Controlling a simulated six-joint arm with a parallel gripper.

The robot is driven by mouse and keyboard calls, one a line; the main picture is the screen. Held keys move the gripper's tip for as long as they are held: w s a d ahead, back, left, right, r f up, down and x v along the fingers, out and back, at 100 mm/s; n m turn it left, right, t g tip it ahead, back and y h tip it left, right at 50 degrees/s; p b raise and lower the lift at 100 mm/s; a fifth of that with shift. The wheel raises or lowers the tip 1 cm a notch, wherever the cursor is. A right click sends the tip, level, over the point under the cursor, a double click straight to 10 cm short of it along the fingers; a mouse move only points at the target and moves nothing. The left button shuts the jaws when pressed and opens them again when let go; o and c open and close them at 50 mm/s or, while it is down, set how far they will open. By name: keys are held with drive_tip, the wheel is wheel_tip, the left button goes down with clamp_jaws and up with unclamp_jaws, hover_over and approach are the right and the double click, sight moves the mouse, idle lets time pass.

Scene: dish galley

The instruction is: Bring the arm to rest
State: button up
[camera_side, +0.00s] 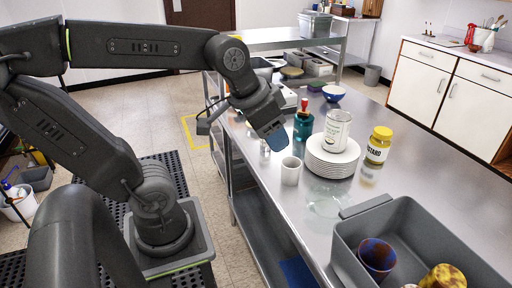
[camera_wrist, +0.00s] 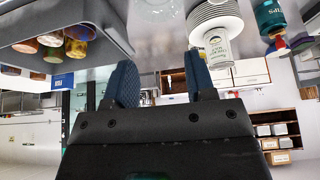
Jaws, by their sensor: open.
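My gripper (camera_side: 271,142) hangs over the left edge of the steel table (camera_side: 425,150), its blue fingers pointing down. In the wrist view my gripper (camera_wrist: 162,80) has its two fingers well apart with nothing between them. A white cup (camera_side: 290,171) stands on the table just below and to the right of the fingers, apart from them. Small shiny shakers (camera_side: 264,147) stand close behind the fingers and are partly hidden.
A stack of white plates (camera_side: 332,160) carries a white can (camera_side: 337,130). A yellow-lidded jar (camera_side: 378,146) and a teal bottle (camera_side: 303,125) stand near it. A grey tub (camera_side: 410,215) holding several cups fills the near right. Blue bowl (camera_side: 333,93) stands farther back.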

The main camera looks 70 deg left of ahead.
drive_tip(key=s+f, duration=0.1)
drive_tip(key=s, duration=0.1)
drive_tip(key=s+d+f, duration=0.1)
drive_tip(key=shift+s+d, duration=0.1)
drive_tip(key=shift+s, duration=0.25)
